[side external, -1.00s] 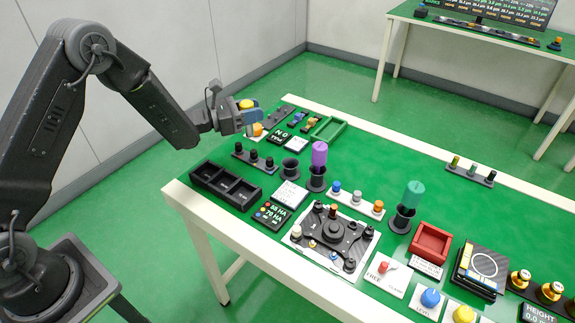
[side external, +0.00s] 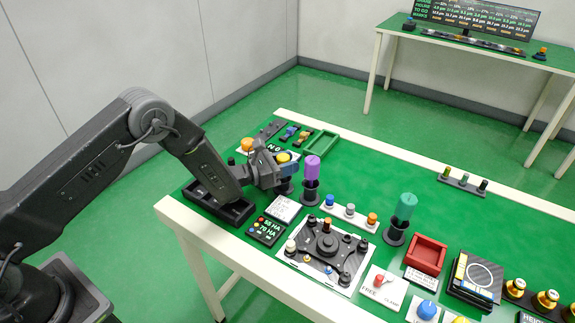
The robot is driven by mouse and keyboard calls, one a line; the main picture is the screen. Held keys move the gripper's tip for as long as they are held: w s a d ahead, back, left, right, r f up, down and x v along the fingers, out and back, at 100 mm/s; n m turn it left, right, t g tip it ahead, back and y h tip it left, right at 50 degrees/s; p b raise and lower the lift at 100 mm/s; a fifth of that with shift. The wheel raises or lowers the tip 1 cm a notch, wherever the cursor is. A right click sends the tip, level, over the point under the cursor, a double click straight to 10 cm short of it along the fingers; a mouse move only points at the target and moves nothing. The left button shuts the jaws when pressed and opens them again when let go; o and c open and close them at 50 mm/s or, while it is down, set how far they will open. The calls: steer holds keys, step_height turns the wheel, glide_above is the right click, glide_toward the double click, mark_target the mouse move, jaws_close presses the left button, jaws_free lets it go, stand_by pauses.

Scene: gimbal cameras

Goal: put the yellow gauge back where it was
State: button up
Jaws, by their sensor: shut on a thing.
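The yellow gauge (side external: 283,157) shows as a yellow round top between the blue-tipped fingers of my gripper (side external: 288,167). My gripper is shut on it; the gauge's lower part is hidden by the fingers. A black cup stand (side external: 284,188) shows just beneath the gripper, partly covered by it. I cannot tell whether the gauge touches the cup. A purple gauge (side external: 312,167) stands upright in a similar black cup close to the right of the gripper. A teal gauge (side external: 405,206) stands upright in another black cup further right.
A black divided tray (side external: 232,212) lies under my wrist. An orange knob (side external: 247,144) and a green tray (side external: 322,144) sit behind. A black fixture (side external: 327,247), a knob row (side external: 350,212) and a red tray (side external: 427,253) stand in front and right. Bare green table lies behind the purple gauge.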

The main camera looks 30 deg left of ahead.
steer(key=shift+f, duration=0.45)
steer(key=shift+f, duration=0.1)
steer(key=o, duration=0.9)
steer(key=shift+f, duration=0.1)
steer(key=shift+o, duration=0.2)
